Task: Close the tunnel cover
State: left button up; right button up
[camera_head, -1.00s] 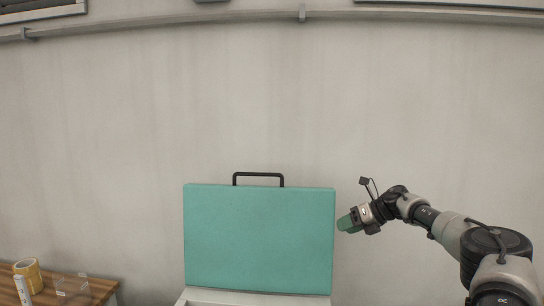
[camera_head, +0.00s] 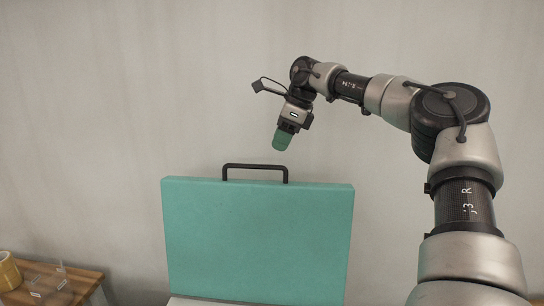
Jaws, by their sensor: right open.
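The tunnel cover (camera_head: 258,240) is a flat teal panel standing upright in the lower middle of the head view. A black handle (camera_head: 255,168) is on its top edge. My right gripper (camera_head: 282,140) is above the cover's top edge, a little right of the handle, pointing down. It looks apart from the handle and the cover. Its green fingertips overlap from this side, and nothing is seen held in it. My left gripper is out of view.
A wooden table (camera_head: 85,284) stands at the lower left with a yellow tape roll (camera_head: 8,271) and small clear pieces with white labels (camera_head: 50,280). A pale edge shows under the cover. A plain wall is behind, and the space above the cover is free except for my right arm.

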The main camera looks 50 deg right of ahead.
jog(key=x, duration=0.2)
jog(key=p+x, duration=0.1)
jog(key=x, duration=0.1)
jog(key=d+x, duration=0.1)
jog(key=x, duration=0.1)
jog(key=shift+w+p, duration=0.3)
jog(key=shift+p, duration=0.1)
jog(key=shift+f, duration=0.25)
jog(key=shift+a+f, duration=0.1)
jog(key=shift+a, duration=0.05)
jog(key=shift+s+a, duration=0.1)
jog(key=shift+a, duration=0.05)
grip_shut()
